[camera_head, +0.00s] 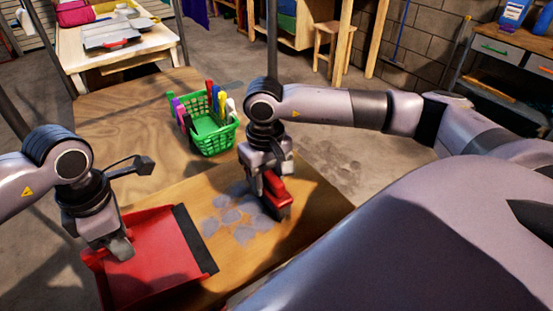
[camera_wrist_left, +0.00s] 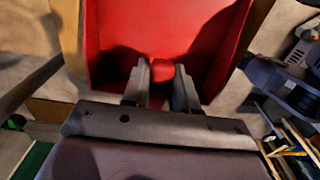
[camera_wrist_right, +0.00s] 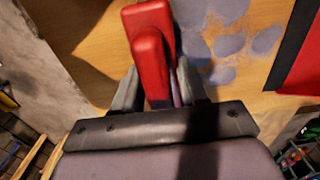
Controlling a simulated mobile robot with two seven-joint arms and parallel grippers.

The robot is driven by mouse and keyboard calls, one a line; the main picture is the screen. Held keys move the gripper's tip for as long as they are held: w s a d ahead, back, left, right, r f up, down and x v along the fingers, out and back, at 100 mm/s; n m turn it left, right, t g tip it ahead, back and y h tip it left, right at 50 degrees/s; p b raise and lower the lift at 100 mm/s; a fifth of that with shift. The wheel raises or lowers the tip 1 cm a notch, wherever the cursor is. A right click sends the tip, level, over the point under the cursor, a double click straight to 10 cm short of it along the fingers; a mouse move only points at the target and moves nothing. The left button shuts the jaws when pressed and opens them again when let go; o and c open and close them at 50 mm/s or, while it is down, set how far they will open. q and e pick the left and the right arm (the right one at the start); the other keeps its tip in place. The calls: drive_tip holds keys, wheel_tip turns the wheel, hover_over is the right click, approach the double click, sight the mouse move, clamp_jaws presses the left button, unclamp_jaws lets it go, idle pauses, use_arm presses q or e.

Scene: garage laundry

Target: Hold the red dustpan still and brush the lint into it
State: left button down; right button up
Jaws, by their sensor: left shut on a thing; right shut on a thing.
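The red dustpan (camera_head: 160,262) lies at the near left of the wooden table, its dark lip (camera_head: 195,240) facing right toward the lint. My left gripper (camera_head: 122,250) is shut on the dustpan's handle, as the left wrist view (camera_wrist_left: 161,80) also shows. My right gripper (camera_head: 268,178) is shut on the red brush (camera_head: 277,190), whose dark bristle side is down at the table. The brush's red body fills the middle of the right wrist view (camera_wrist_right: 150,55). Several grey lint patches (camera_head: 228,215) lie on the table between the dustpan lip and the brush. No lint shows in the pan.
A green basket (camera_head: 212,135) with colourful items stands behind the lint on the table (camera_head: 150,120). The table's right edge is just past the brush. A white-topped bench (camera_head: 120,45) and a wooden stool (camera_head: 335,45) stand farther back.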

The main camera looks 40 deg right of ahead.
drive_tip(key=a, duration=0.5)
drive_tip(key=w+a, duration=0.1)
drive_tip(key=a, duration=0.9)
drive_tip(key=shift+w+a, duration=0.35)
drive_tip(key=shift+w, duration=0.05)
drive_tip(key=shift+a, duration=0.3)
use_arm(q)
drive_tip(key=shift+s+d, duration=0.2)
use_arm(e)
drive_tip(key=shift+s+a, duration=0.1)
drive_tip(key=shift+a, duration=0.05)
drive_tip(key=shift+c, duration=0.4)
use_arm(q)
drive_tip(key=shift+a+f, duration=0.2)
drive_tip(key=shift+a, duration=0.05)
use_arm(e)
drive_tip(key=r, duration=0.1)
drive_tip(key=d+r, duration=0.1)
drive_tip(key=r, duration=0.2)
drive_tip(key=shift+d+r, duration=0.35)
clamp_jaws()
use_arm(q)
drive_tip(key=shift+w+a, duration=0.3)
use_arm(e)
drive_tip(key=shift+d+r, duration=0.35)
